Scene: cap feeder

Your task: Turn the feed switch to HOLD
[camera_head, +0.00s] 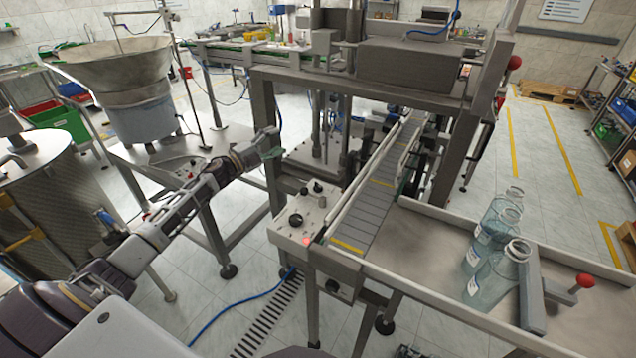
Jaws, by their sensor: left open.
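A pale control box (284,237) stands beside the conveyor at the centre. It carries a black rotary knob (295,220), smaller dark knobs (317,187) towards its back and a lit red lamp (306,241). Labels are too small to read, so I cannot tell which knob is the feed switch or its setting. Another small panel (189,173) with a red part sits under the bowl feeder (120,80), partly behind my left arm. My left gripper (272,147) is open and empty, above and behind the control box, apart from the knobs. My right gripper is not in view.
The grey machine frame (268,130) stands close to my left gripper. The conveyor (372,205) runs to the right of the control box. Clear bottles (492,270) stand on the metal table (430,235) at right. A steel drum (45,200) stands at left.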

